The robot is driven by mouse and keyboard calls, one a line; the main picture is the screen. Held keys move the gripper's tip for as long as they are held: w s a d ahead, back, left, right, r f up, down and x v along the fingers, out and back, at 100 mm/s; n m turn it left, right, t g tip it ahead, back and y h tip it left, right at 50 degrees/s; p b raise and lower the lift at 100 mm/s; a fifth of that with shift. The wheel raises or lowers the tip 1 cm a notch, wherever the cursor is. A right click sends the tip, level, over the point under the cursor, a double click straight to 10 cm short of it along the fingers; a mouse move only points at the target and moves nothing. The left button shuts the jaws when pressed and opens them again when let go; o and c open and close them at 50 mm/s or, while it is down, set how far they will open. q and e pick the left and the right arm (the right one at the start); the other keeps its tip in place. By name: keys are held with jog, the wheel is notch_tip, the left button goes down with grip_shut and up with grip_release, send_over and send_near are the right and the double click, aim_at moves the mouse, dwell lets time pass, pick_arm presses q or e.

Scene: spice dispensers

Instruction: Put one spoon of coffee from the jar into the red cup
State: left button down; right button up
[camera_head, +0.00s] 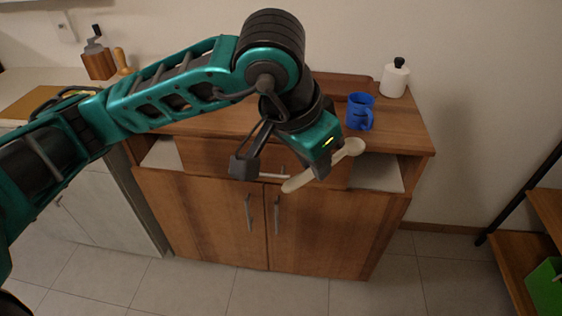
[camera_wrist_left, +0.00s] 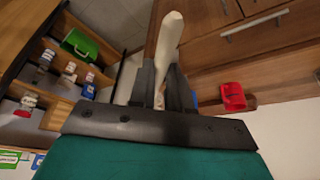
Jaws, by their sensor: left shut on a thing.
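My left gripper (camera_head: 322,164) is shut on a pale spoon (camera_head: 298,181), held in front of the wooden cabinet's top edge. The spoon also shows between the two dark fingers in the left wrist view (camera_wrist_left: 169,38). A red cup (camera_wrist_left: 232,96) is near the cabinet edge in the wrist view; in the head view it is not visible, perhaps behind my arm. Several small jars (camera_wrist_left: 68,76) stand on a shelf in the wrist view. I cannot tell whether one is the coffee jar. My right gripper is not in view.
A blue mug (camera_head: 360,111) and a white bottle with a black top (camera_head: 395,78) stand on the right of the wooden cabinet (camera_head: 412,130). A grinder (camera_head: 98,60) stands on the left counter. A shelf with a green box (camera_head: 545,287) is at right. The floor between is clear.

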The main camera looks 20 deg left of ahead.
aim_at(336, 157)
pick_arm(q)
jog(key=shift+s+d+r+m+h, duration=0.15)
jog(key=shift+d+r+m, duration=0.35)
jog(key=shift+d, duration=0.3)
jog(key=shift+s+d+r+m+h, duration=0.15)
jog(key=shift+d+r+m, duration=0.25)
jog(key=shift+d+r, duration=0.3)
jog(key=shift+f, duration=0.1)
jog(key=w+d+f+m+g+h, duration=0.1)
jog(key=w+d+f+m, duration=0.2)
jog(key=d+f+m, duration=0.1)
jog(key=shift+f+m+g, duration=0.3)
jog(key=shift+f+g, duration=0.05)
jog(key=shift+g, duration=0.05)
jog(key=s+a+r+n, duration=0.1)
jog(key=a+r+n, duration=0.1)
jog(key=r, duration=0.1)
jog(key=s+a+r+n+t+y, duration=0.1)
jog(key=a+r+n, duration=0.2)
jog(key=s+a+r+n+t+y, duration=0.1)
jog(key=a+r+n, duration=0.2)
jog(key=shift+r, duration=0.2)
jog(key=shift+w+d, duration=0.1)
